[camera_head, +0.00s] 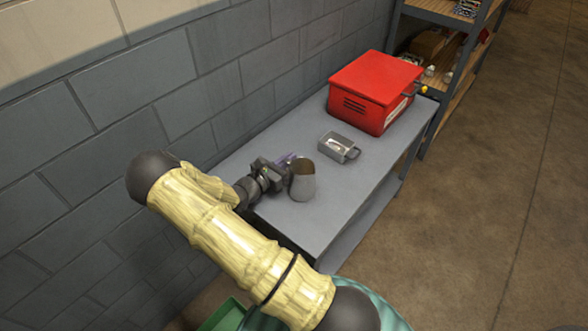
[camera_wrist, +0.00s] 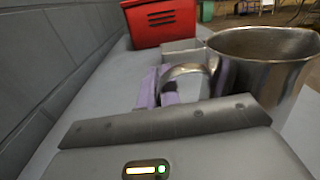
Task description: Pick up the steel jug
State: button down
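The steel jug (camera_head: 302,184) stands upright near the front edge of the grey table, beside my gripper (camera_head: 287,163). In the wrist view the jug (camera_wrist: 268,72) fills the right side, its open rim facing up and its curved handle (camera_wrist: 190,70) pointing left towards my fingers. My gripper (camera_wrist: 190,92) shows two purple fingers set apart, with the handle between or just beyond them. I cannot tell whether either finger touches it. The lower part of the handle is hidden behind my gripper body.
A small grey metal box with a handle (camera_head: 339,147) sits behind the jug. A red case (camera_head: 372,92) stands at the table's (camera_head: 352,194) far end. A block wall (camera_head: 205,85) runs along the left side. Shelving (camera_head: 448,75) stands beyond; floor is clear on the right.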

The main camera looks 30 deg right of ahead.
notch_tip(320, 180, up, 10)
jog(key=p, duration=0.1)
jog(key=shift+p, duration=0.3)
dwell(0.5)
